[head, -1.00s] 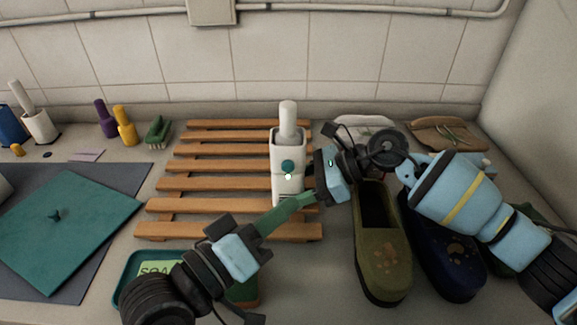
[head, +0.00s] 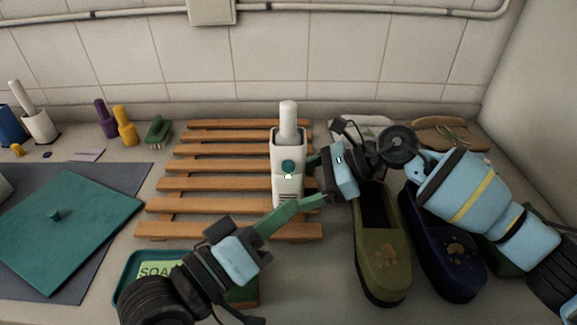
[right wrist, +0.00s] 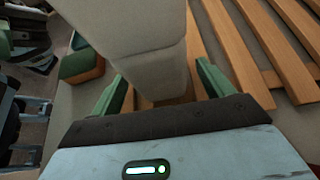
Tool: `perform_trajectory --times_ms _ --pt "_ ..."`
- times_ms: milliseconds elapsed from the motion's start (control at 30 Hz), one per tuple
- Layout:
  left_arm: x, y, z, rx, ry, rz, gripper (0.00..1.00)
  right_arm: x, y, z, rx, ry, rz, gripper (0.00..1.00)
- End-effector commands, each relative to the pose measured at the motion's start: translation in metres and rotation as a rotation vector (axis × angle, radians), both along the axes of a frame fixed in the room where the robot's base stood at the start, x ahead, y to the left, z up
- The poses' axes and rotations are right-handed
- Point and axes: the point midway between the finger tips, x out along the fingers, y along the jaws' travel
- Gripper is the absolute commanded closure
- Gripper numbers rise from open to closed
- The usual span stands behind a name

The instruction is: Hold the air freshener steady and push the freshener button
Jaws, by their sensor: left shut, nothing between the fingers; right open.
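The white air freshener (head: 287,188) stands upright on the wooden slatted rack, with a round teal button (head: 288,167) on its front face. My right gripper (head: 314,170) is at the freshener's right side. In the right wrist view my right gripper (right wrist: 160,74) is open, and the freshener's pale body (right wrist: 130,30) shows ahead of and between its green fingers. Whether they touch it I cannot tell. My left gripper (head: 322,200) is shut and empty, its green fingers pointing up and right, in front of the freshener's lower right and below the button.
The slatted rack (head: 205,184) lies under the freshener. An olive slipper (head: 383,265) and a navy slipper (head: 446,265) are on the right, under my right arm. A teal soap tray (head: 128,272) is at front left. A teal board (head: 85,235) lies farther left.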

Motion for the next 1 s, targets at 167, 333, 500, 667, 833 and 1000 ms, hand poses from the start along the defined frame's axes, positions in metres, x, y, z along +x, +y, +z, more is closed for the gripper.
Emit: perform_trajectory --times_ms 167,333,500,667,833,1000 --pt "0.0 0.0 0.0 0.0 0.0 0.0 1.0 0.001 -0.032 0.017 -0.001 -0.002 -0.004 0.2" --pt "0.0 0.0 0.0 0.0 0.0 0.0 1.0 0.0 -0.06 0.033 -0.001 -0.001 -0.003 0.2" --pt "0.0 0.0 0.0 0.0 0.0 0.0 1.0 0.0 -0.081 0.044 0.0 -0.001 -0.003 0.2" --pt "0.0 0.0 0.0 0.0 0.0 0.0 1.0 0.0 -0.089 0.049 0.0 0.0 0.0 0.2" --pt "0.0 0.0 0.0 0.0 0.0 0.0 1.0 0.0 -0.091 0.05 0.0 -0.001 0.0 0.2" --pt "0.0 0.0 0.0 0.0 0.0 0.0 1.0 0.0 -0.091 0.05 0.0 -0.001 0.0 0.2"
